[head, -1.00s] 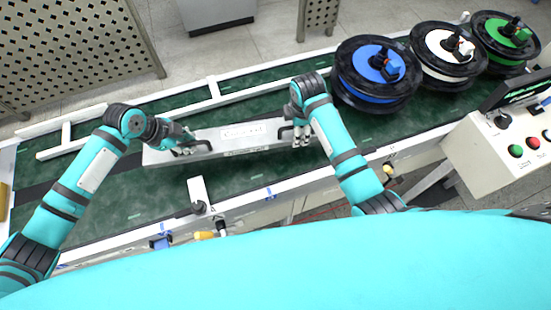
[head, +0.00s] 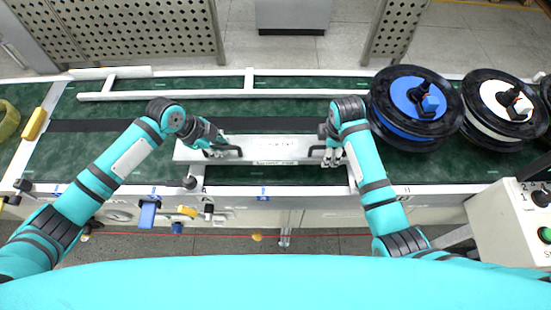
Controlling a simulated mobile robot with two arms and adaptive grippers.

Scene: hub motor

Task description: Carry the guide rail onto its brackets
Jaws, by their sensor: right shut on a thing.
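The guide rail (head: 270,143) is a long pale grey bar with a label on its front face and a black handle near each end. It lies level across the belt in the head view, along the near side. My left gripper (head: 214,152) is at the left handle; its fingers are too small to show whether they close on it. My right gripper (head: 330,156) is shut on the right handle. A pale bracket (head: 197,172) with a dark knob reaches under the rail's left end. The right bracket is mostly hidden behind my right arm; contact with the brackets is unclear.
The green conveyor belt (head: 90,150) runs under the rail. A white far-side rail (head: 170,95) stands behind it. Blue (head: 418,105) and white (head: 498,108) spools stand at the right, close to my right arm. A control box (head: 510,220) is at the lower right.

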